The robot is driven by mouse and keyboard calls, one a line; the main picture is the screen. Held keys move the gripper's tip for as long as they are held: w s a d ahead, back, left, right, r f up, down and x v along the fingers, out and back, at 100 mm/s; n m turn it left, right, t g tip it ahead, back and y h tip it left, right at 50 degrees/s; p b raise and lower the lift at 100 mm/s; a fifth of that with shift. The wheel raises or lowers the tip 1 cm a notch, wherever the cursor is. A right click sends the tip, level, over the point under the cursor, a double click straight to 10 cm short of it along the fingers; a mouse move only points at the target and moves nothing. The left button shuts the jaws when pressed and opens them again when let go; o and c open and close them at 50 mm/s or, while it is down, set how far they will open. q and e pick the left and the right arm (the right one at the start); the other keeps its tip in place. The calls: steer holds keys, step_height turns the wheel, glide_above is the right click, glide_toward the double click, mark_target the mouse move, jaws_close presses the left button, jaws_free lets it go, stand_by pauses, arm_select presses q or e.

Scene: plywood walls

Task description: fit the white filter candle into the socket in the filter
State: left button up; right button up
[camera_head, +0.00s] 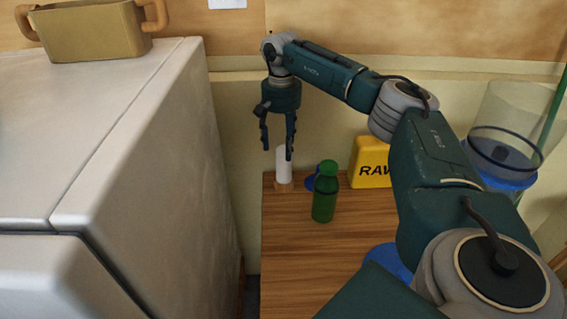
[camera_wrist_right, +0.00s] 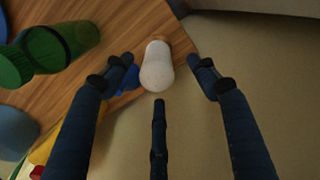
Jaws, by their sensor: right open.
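The white filter candle (camera_head: 284,165) stands upright at the back left corner of the wooden table. My right gripper (camera_head: 277,151) is open and points down at the candle, with its fingertips around the candle's upper end in the head view. In the right wrist view, the candle (camera_wrist_right: 157,66) lies ahead between the spread fingers (camera_wrist_right: 164,72), with no clear contact. The clear cylinder with a blue base at the right (camera_head: 512,148) looks like the filter. My left gripper is not in view.
A green bottle (camera_head: 325,192) stands just right of the candle, with a small blue thing (camera_head: 312,183) behind it. A white cabinet (camera_head: 130,140) fills the left. The table's front left (camera_head: 300,270) is clear.

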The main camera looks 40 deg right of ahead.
mark_target(284, 156)
steer(key=shift+f, duration=0.45)
steer(key=f, duration=0.2)
steer(key=f+p, duration=0.1)
steer(key=shift+s+d+f, duration=0.25)
steer(key=shift+d, duration=0.05)
steer(key=shift+f, duration=0.35)
steer(key=shift+w+f, duration=0.1)
steer(key=shift+f, duration=0.05)
steer(key=c, duration=0.8)
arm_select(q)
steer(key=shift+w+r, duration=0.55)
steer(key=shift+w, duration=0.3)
arm_select(e)
steer(key=c, duration=0.7)
steer(key=shift+o, duration=0.2)
